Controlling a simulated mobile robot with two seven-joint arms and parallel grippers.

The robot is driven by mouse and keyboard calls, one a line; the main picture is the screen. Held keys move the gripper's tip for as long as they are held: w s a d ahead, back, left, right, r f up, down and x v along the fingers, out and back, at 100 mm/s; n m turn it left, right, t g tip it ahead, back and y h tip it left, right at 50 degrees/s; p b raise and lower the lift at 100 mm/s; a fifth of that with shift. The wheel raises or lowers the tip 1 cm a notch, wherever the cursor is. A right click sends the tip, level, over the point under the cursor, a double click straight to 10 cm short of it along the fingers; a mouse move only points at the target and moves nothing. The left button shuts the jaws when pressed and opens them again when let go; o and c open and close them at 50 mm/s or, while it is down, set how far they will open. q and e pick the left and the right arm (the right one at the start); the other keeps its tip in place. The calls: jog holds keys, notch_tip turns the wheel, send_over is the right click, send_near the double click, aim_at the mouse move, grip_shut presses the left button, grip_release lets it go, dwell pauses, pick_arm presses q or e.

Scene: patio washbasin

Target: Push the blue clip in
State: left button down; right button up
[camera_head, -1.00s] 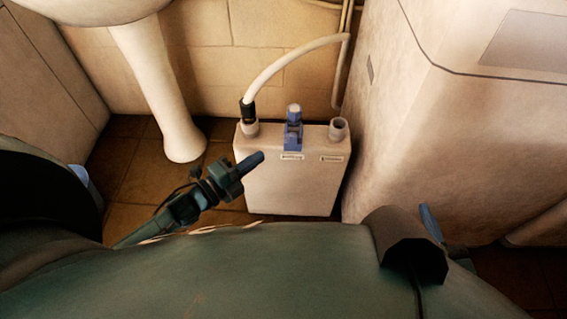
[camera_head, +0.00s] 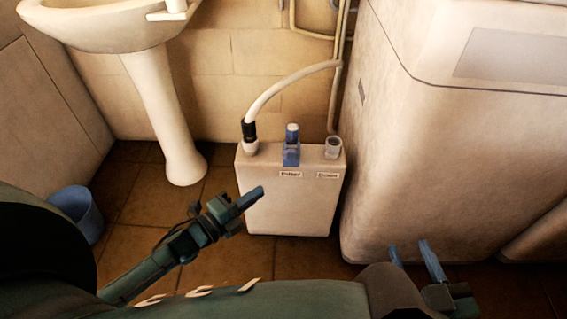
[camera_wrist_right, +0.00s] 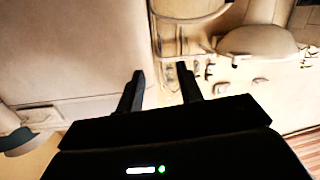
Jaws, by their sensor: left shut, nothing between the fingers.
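The blue clip (camera_head: 291,154) sits on top of a beige box, at the middle connector by the "Filter" label. A pale-topped blue piece stands up out of it. I cannot tell how deep the clip sits. My left gripper (camera_head: 252,195) is shut and empty. Its blue fingertips overlap the box's left front edge in the head view, below and left of the clip and apart from it. My right gripper (camera_head: 408,246) is open and empty at the lower right, away from the box. Its spread fingers also show in the right wrist view (camera_wrist_right: 161,70).
The box (camera_head: 290,205) stands on the tiled floor. A white hose (camera_head: 285,82) joins its left port; its right port (camera_head: 333,147) is open. A basin pedestal (camera_head: 165,115) and blue bucket (camera_head: 76,212) are left. A large pale appliance (camera_head: 430,150) stands close at right.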

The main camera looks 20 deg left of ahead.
pick_arm(q)
jog(key=b, duration=0.2)
send_near(295, 155)
jog(key=w+d, duration=0.2)
jog(key=d, duration=0.2)
jog(key=shift+w+a+b, duration=0.3)
jog(key=shift+w, duration=0.5)
jog(key=shift+w+a+b, duration=0.25)
jog(key=shift+w+b, duration=0.05)
jog(key=shift+w, duration=0.45)
pick_arm(e)
jog(key=shift+s+a+r+n+t+y, duration=0.15)
jog(key=shift+a+n+t+y, duration=0.2)
jog(key=shift+n+t+y, duration=0.25)
jog(key=shift+s+a+f+n+t+y, duration=0.1)
jog(key=shift+a+n+t+y, duration=0.25)
jog(key=shift+y, duration=0.35)
